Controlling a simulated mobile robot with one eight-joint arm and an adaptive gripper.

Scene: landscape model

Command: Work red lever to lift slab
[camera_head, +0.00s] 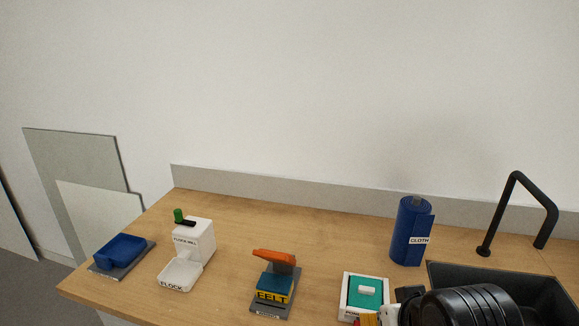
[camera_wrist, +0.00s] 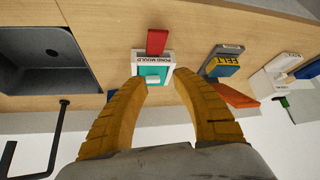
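The pond mould (camera_wrist: 139,66) is a white frame on the counter, with a teal slab (camera_wrist: 153,84) inside that bears a small white handle (camera_wrist: 152,78). The red lever (camera_wrist: 157,41) sticks out from the mould's labelled side, at the top in the wrist view. The mould (camera_head: 346,302) and its teal slab (camera_head: 364,290) also show in the head view, where my arm covers the near right corner. My gripper (camera_wrist: 160,78) has its yellow fingers apart and nothing between them. It hovers over the slab end; contact cannot be told.
A flock mill (camera_head: 195,240) and blue tray (camera_head: 119,250) are farther left. A blue cloth roll (camera_head: 410,230), black tap (camera_head: 516,178) and sink (camera_head: 540,292) lie right.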

